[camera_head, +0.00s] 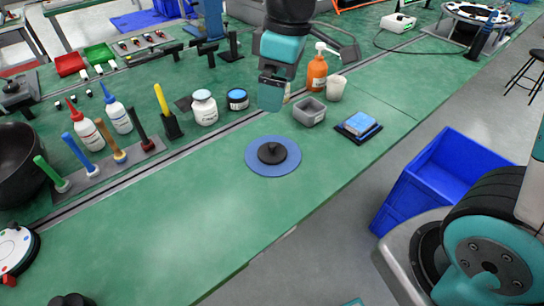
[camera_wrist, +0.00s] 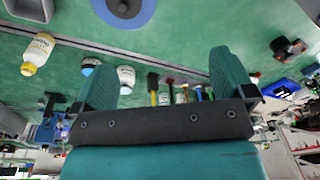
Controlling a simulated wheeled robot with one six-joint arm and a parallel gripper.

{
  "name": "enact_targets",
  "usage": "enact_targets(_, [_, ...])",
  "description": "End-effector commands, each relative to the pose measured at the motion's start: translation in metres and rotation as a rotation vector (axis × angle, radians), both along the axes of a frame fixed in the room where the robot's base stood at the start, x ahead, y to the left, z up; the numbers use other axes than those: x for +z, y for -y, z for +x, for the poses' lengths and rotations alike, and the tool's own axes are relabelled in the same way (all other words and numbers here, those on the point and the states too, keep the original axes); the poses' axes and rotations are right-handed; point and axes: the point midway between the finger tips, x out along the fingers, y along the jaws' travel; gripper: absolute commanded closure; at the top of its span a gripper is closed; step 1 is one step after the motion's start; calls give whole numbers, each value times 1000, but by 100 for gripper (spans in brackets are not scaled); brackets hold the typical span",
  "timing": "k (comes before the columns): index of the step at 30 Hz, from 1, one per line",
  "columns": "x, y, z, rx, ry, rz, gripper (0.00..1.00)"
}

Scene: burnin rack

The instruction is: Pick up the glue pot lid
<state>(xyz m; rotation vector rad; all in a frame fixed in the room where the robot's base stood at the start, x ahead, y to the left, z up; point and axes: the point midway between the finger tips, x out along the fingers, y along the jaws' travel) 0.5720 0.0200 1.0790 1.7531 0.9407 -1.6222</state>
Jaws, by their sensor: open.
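A black round piece with a raised knob (camera_head: 272,152), which looks like the lid, lies on a round blue mat (camera_head: 292,163) on the green bench. In the wrist view only part of the blue mat (camera_wrist: 145,12) and the dark piece (camera_wrist: 123,7) show at the top edge. My gripper (camera_head: 271,101) is above the bench, behind and higher than the lid, apart from it. In the wrist view its two teal fingers (camera_wrist: 163,75) are spread wide with nothing between them.
A white jar (camera_head: 204,108), a dark jar (camera_head: 237,99), a grey bin (camera_head: 310,111), an orange pump bottle (camera_head: 317,72) and a blue block on a tray (camera_head: 358,125) stand around. Glue bottles and a tool rack are left. Bench in front of the mat is clear.

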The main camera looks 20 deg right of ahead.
Motion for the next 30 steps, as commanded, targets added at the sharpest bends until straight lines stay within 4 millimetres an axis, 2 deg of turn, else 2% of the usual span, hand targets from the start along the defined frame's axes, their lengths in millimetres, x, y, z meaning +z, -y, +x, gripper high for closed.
enact_targets(1, [-24,0,23,43,-4,-33,0])
enact_targets(3, [-38,3,46,96,-4,-69,0])
enact_targets(7, [-56,8,70,155,-9,-110,0])
enact_targets(11, [-73,10,76,173,-14,-121,0])
enact_targets(21, [-147,12,75,168,-15,-120,0])
enact_targets(24, [-164,12,76,168,-13,-119,0])
enact_targets(30, [-179,11,76,167,-10,-118,0])
